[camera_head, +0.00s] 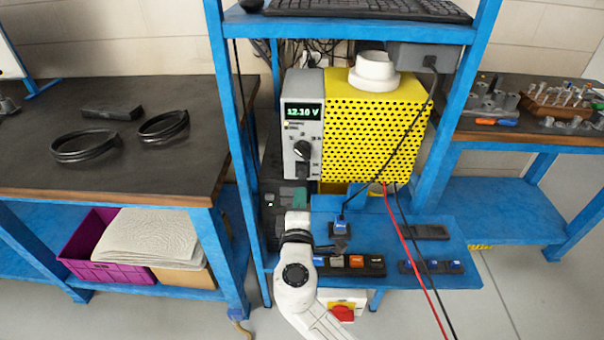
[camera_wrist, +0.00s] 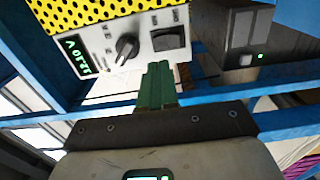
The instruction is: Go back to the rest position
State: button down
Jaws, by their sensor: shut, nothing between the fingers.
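My gripper (camera_wrist: 156,72) shows in the wrist view as two green fingers pressed together with nothing between them. The fingers point at the grey front panel (camera_wrist: 130,45) of the power supply, just below its black rocker switch (camera_wrist: 170,38) and knob (camera_wrist: 127,47). I cannot tell whether the tips touch the panel. In the head view the power supply (camera_head: 302,115) has a yellow perforated side and its display reads about 12.10 V. My white arm rises from the bottom centre to below the panel, and its wrist hides part of what is behind.
A blue rack frame surrounds the supply. Its lower blue shelf (camera_head: 440,272) holds small connector blocks and a row of switches (camera_head: 356,262). Red (camera_head: 405,245) and black cables hang at the right. A dark workbench (camera_head: 60,110) stands left, another (camera_head: 500,130) right. Floor is open at the lower right.

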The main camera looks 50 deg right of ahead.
jog(key=shift+s+a, duration=0.2)
dwell(0.5)
jog(key=s+f+m+g+y, duration=0.1)
jog(key=s+f+m+g, duration=0.1)
jog(key=s+f, duration=0.1)
jog(key=s+d+f+m+g+y, duration=0.1)
jog(key=s+f+m+g+y, duration=0.1)
jog(key=s, duration=0.3)
jog(key=s+f+m+g+y, duration=0.1)
jog(key=s+f+m+g, duration=0.1)
jog(key=s+f+m, duration=0.1)
jog(key=shift+s+d+f, duration=0.2)
jog(key=shift+s+f, duration=0.05)
jog(key=shift+s, duration=0.2)
jog(key=shift+s+d+f, duration=0.15)
jog(key=shift+s+f, duration=0.1)
jog(key=shift+s, duration=0.15)
jog(key=s+a+f+m+g+y, duration=0.1)
jog(key=s+a+f+g+y, duration=0.3)
jog(key=s+a+y, duration=0.6)
jog(key=s+a+f, duration=0.2)
jog(key=a, duration=0.1)
jog(key=shift+a+f, duration=0.15)
jog(key=shift+f, duration=0.05)
